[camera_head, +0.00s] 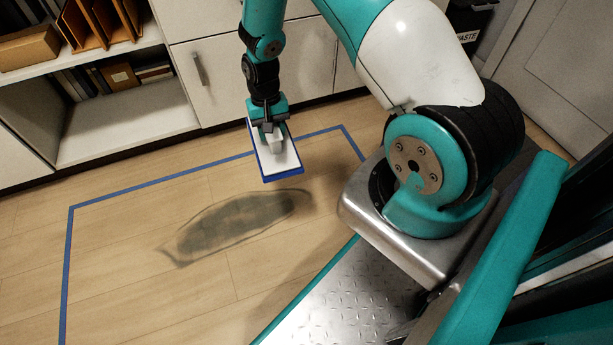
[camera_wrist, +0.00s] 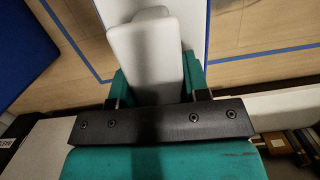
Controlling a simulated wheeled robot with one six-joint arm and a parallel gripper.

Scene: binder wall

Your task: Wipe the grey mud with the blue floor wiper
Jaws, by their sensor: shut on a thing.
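The blue floor wiper (camera_head: 270,155) has a white top and a blue edge. My gripper (camera_head: 266,126) is shut on its white grip and holds it above the floor, past the far right end of the mud. In the wrist view the wiper's white grip (camera_wrist: 145,55) sits between the teal fingers of my gripper (camera_wrist: 155,85). The grey mud (camera_head: 238,225) is a dark, smeared oval patch on the wooden floor, inside a blue tape outline. Whether the wiper's underside touches the floor is hidden, but it looks raised.
Blue tape (camera_head: 150,184) outlines a floor area. White cabinets (camera_head: 255,70) and an open shelf with binders (camera_head: 105,75) stand along the back. A dark bin marked waste (camera_head: 470,28) stands at the back right. The floor left of the mud is clear.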

